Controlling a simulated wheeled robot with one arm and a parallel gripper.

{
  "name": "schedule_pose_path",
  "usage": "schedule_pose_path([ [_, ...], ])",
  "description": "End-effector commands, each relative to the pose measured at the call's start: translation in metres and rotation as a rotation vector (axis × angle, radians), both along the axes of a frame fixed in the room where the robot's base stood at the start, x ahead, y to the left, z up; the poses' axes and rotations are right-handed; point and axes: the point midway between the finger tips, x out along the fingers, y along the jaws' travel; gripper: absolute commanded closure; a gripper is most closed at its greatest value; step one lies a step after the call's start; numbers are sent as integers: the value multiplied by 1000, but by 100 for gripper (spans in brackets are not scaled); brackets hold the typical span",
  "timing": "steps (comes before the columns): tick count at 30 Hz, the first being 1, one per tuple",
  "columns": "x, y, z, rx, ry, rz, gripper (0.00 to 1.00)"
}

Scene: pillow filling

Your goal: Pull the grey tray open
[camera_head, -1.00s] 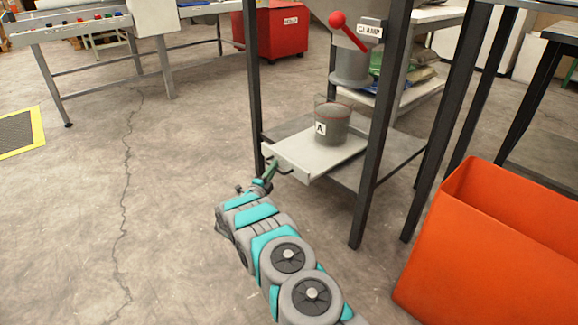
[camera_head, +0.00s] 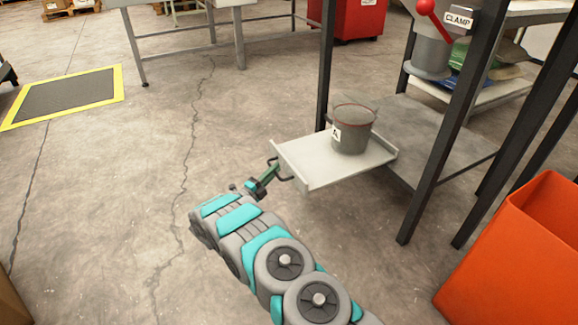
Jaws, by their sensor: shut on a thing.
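The grey tray (camera_head: 318,169) is slid well out of the dark-framed stand, towards the left. Its inner end is still by the stand's lower shelf. A grey cup marked A (camera_head: 353,130) stands upright on the tray and looks filled partway up or has a red line near its rim. My gripper (camera_head: 275,174) is at the dark handle (camera_head: 285,178) on the tray's left front edge and is shut on it. The fingertips are small in this view and partly merge with the handle.
The stand's dark legs (camera_head: 440,150) rise right of the tray. A red lever marked CLAMP (camera_head: 432,12) is above. An orange bin (camera_head: 520,255) stands at the lower right. A yellow-edged mat (camera_head: 65,95) lies at the left. The floor left of the tray is clear.

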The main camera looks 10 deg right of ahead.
Motion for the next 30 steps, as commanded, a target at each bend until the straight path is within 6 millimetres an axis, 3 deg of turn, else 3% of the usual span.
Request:
schedule_pose_path([
  [7,-8,25,-2,1,4,4,100],
  [21,-10,29,-2,1,3,4,100],
  [22,-10,29,-2,1,3,4,84],
  [30,-10,29,-1,1,2,2,55],
])
